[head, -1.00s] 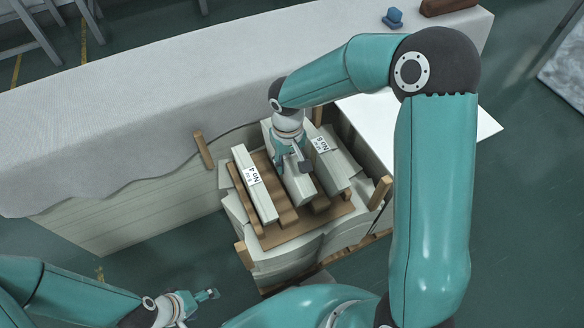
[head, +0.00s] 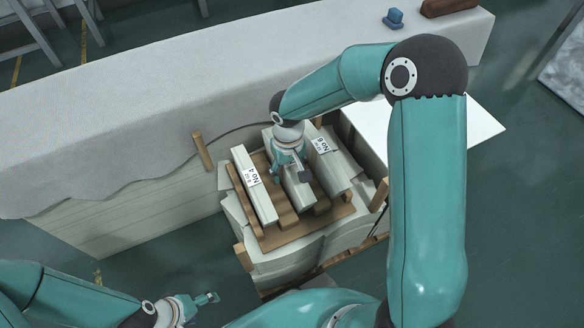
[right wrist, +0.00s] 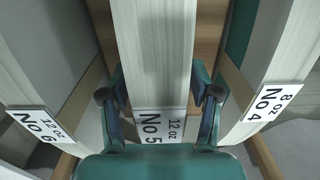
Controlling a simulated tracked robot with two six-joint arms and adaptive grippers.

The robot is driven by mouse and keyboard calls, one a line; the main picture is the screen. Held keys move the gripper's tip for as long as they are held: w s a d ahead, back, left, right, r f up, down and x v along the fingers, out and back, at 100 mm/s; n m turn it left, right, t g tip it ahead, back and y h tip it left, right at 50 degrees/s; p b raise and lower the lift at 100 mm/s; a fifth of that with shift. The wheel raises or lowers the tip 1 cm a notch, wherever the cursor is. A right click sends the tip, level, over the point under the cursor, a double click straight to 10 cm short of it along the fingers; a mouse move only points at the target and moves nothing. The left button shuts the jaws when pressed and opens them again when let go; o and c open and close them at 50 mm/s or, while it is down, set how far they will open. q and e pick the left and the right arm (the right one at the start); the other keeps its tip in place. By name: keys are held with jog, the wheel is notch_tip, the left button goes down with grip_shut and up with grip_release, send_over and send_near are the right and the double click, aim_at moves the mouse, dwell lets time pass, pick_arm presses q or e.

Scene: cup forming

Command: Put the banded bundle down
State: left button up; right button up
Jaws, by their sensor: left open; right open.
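The banded bundle is a long pale stack with a white label reading No 5, 12 oz (right wrist: 162,124). In the head view this bundle (head: 301,195) lies in the middle of a wooden rack (head: 272,240), between the other bundles. My right gripper (right wrist: 160,98) is open, with one finger on each side of the bundle; it also shows from above in the head view (head: 290,172). It hides the bundle's middle and label there. My left gripper (head: 208,299) is open and empty at the lower left, away from the rack.
Bundle No 4 (head: 259,205) lies left of the middle bundle and bundle No 6 (head: 340,172) lies right, both close. The rack sits on pale stacked sheets with wooden posts (head: 202,151) around. A cloth-covered table (head: 130,140) stands behind; a white board (head: 435,125) is at right.

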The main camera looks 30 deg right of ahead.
jog(key=shift+r, duration=0.1)
notch_tip(320, 180, up, 12)
jog(key=p, duration=0.3)
jog(key=shift+p, duration=0.4)
dwell(0.5)
